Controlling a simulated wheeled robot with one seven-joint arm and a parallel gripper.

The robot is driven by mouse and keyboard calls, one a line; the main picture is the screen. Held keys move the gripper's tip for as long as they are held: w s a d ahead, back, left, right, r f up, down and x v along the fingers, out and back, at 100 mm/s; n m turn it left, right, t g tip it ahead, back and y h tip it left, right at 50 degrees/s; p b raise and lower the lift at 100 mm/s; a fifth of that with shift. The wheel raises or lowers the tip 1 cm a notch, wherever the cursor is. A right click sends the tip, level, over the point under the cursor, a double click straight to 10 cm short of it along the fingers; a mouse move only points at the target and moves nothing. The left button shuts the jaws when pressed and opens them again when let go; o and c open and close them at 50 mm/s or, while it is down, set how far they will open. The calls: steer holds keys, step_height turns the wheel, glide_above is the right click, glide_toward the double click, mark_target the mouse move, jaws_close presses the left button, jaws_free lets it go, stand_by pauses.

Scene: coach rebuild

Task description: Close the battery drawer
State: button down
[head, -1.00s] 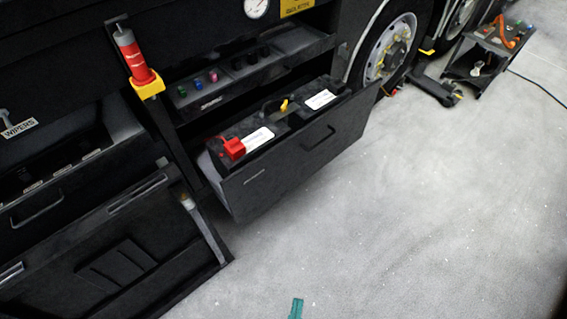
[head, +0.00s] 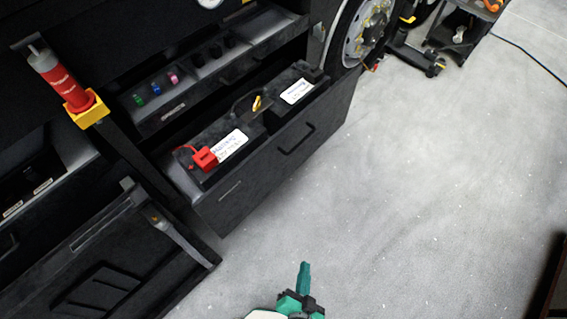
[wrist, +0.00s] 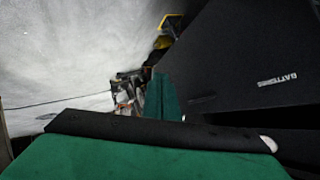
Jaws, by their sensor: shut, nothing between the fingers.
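The battery drawer (head: 268,158) stands pulled out of the side of the coach in the head view. It is black with a dark handle (head: 297,139) on its front, and two black batteries with white labels, one with a red terminal cover (head: 204,158), sit in it. My gripper (head: 304,276), with green fingers, is shut and empty over the floor, in front of the drawer and apart from it. In the wrist view, the green fingers (wrist: 163,98) show beside a dark panel marked "BATTERIES" (wrist: 278,80).
A lowered black flap (head: 110,265) lies left of the drawer. A shallow tray (head: 215,70) with small coloured caps is above it. A red tube in a yellow holder (head: 88,108) hangs at upper left. A wheel (head: 368,30) and black cart (head: 460,35) stand behind. Grey floor (head: 430,190) is clear.

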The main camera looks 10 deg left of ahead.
steer(key=w+d+f+m+g+y, duration=0.1)
steer(key=w+f+m, duration=0.15)
steer(key=f, duration=0.35)
steer(key=w+d+f+m+g+y, duration=0.1)
steer(key=f+m, duration=0.3)
steer(key=f, duration=0.1)
steer(key=m+t+y, duration=0.1)
steer(key=m+y, duration=1.1)
steer(key=y, duration=0.1)
glide_toward(275, 162)
steer(key=x, duration=0.6)
steer(key=shift+w+a, duration=0.2)
